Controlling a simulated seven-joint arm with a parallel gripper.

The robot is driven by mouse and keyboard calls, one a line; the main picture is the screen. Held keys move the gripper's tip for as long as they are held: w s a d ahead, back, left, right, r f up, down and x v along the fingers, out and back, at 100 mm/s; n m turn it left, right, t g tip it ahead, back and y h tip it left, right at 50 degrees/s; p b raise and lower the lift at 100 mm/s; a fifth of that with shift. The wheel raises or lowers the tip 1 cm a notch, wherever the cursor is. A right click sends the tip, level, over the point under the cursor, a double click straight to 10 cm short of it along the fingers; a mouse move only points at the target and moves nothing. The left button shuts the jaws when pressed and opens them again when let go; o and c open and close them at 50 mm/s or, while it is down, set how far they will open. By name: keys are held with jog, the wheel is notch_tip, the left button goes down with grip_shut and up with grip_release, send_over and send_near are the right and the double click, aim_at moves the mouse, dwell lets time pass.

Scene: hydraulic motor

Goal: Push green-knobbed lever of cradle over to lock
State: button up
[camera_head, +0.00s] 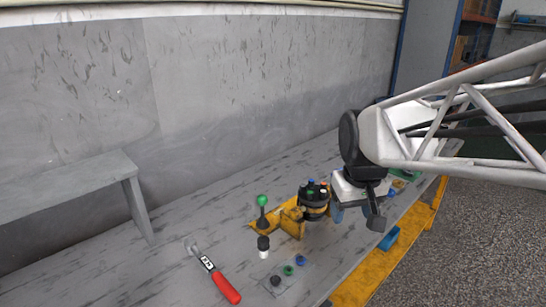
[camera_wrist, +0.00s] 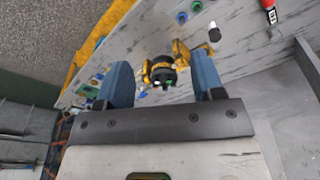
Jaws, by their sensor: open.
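The yellow cradle (camera_head: 291,222) stands on the grey bench and holds a black motor (camera_head: 314,205) with several coloured caps on top. The lever's green knob (camera_head: 262,200) stands upright on a black stem at the cradle's left end. My gripper (camera_head: 357,213) is to the right of the motor, apart from the lever. In the wrist view my gripper (camera_wrist: 161,64) is open, its blue fingers wide apart. The motor (camera_wrist: 160,70) appears between them with part of the yellow cradle (camera_wrist: 182,52). I cannot make out the green knob there; the right finger may hide it.
A black-and-white bottle (camera_head: 263,247) stands in front of the lever. A plate with coloured caps (camera_head: 289,271) and a red-handled wrench (camera_head: 225,287) lie nearer the front. A blue object (camera_head: 389,238) lies at the yellow bench edge.

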jog(key=w+a+f+n, duration=0.15)
jog(key=w+a, duration=0.35)
jog(key=w, duration=0.6)
jog(key=n+g, duration=0.2)
jog(key=n, duration=0.3)
send_over(262, 195)
notch_tip(262, 195, down, 13)
jog(key=shift+s+r, duration=0.1)
jog(key=shift+f, duration=0.25)
jog(key=shift+f, duration=4.35)
